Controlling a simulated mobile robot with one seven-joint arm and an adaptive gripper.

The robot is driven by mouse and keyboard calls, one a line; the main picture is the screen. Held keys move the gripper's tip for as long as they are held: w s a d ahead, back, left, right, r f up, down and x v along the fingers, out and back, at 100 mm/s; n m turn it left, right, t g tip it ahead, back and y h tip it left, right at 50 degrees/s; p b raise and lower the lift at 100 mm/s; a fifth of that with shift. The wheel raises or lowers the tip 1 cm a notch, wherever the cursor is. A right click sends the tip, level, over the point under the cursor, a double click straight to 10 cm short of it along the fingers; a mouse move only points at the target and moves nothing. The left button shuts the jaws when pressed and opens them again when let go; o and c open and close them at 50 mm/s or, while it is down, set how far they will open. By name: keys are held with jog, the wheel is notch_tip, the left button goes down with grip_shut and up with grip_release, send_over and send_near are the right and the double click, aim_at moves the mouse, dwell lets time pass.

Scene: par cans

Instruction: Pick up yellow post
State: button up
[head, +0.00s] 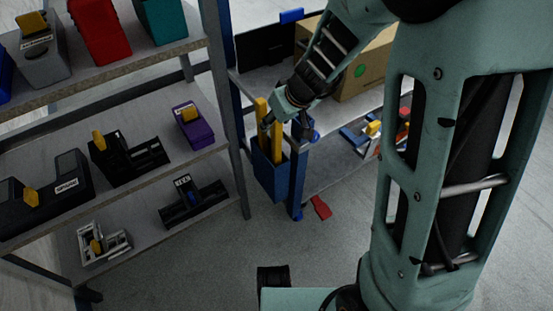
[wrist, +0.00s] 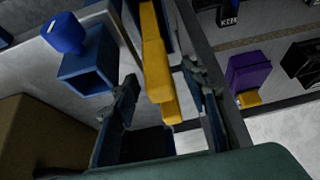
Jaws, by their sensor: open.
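The yellow post (head: 277,137) stands upright in a blue holder (head: 270,178) on the corner of the cart. In the wrist view the yellow post (wrist: 157,68) is long and stepped, and runs between my two fingers. My gripper (head: 283,122) is over the holder from above, and its fingers partly hide the post in the head view. In the wrist view my gripper (wrist: 162,84) is open, one finger on each side of the post, with visible gaps on both sides. The lower end of the post is hard to make out.
Left of the cart, a shelf (head: 150,172) holds several tools, including a purple one (head: 190,125) with a yellow part. A cardboard box (head: 365,68) sits on the cart. A blue square tube (wrist: 90,68) is beside the post. A red piece (head: 321,207) shows near the cart's base.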

jog(key=shift+c, duration=0.5)
grip_shut()
jog(key=shift+r, duration=0.2)
